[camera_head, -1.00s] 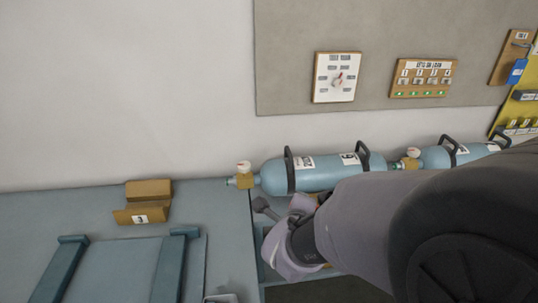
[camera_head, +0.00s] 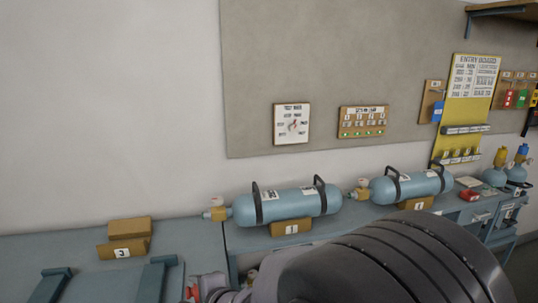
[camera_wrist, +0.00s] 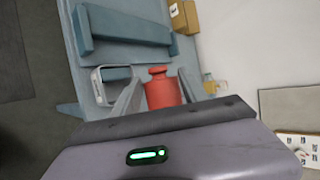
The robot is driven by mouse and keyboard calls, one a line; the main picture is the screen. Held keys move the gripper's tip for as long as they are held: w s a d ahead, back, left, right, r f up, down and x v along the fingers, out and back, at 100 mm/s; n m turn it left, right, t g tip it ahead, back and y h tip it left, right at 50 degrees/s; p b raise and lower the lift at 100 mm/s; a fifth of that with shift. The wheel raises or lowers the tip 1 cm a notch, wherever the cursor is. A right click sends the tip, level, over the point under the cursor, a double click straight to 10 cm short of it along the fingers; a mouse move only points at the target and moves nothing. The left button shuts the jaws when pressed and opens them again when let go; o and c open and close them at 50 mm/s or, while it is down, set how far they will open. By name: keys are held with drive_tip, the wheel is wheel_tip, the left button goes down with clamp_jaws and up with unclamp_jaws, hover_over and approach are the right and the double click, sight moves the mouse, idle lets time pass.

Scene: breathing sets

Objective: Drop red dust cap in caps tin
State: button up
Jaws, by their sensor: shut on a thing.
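My gripper (camera_wrist: 158,92) is shut on the red dust cap (camera_wrist: 162,94), which stands between its two fingers in the wrist view. A bit of the red cap (camera_head: 193,294) also shows at the bottom edge of the head view, beside my wrist. A small open grey tin (camera_wrist: 98,80), apparently the caps tin, sits on the bench just left of the cap in the wrist view, partly behind the left finger. I cannot read any label on it. It does not show in the head view now.
The blue-grey bench (camera_head: 205,240) carries raised blue rails (camera_head: 152,281) and a wooden block marked 3 (camera_head: 124,248). Two blue cylinders (camera_head: 290,204) (camera_head: 410,185) lie in cradles to the right. A wall board (camera_head: 380,60) stands behind.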

wheel_tip(320, 180, down, 5)
drive_tip(key=b, duration=0.4)
drive_tip(key=shift+w+f, duration=0.1)
drive_tip(key=shift+f, duration=0.1)
drive_tip(key=o, duration=1.5)
drive_tip(key=b+v, duration=0.1)
drive_tip(key=v, duration=1.6)
drive_tip(key=shift+d+r, duration=0.1)
drive_tip(key=shift+d, duration=0.1)
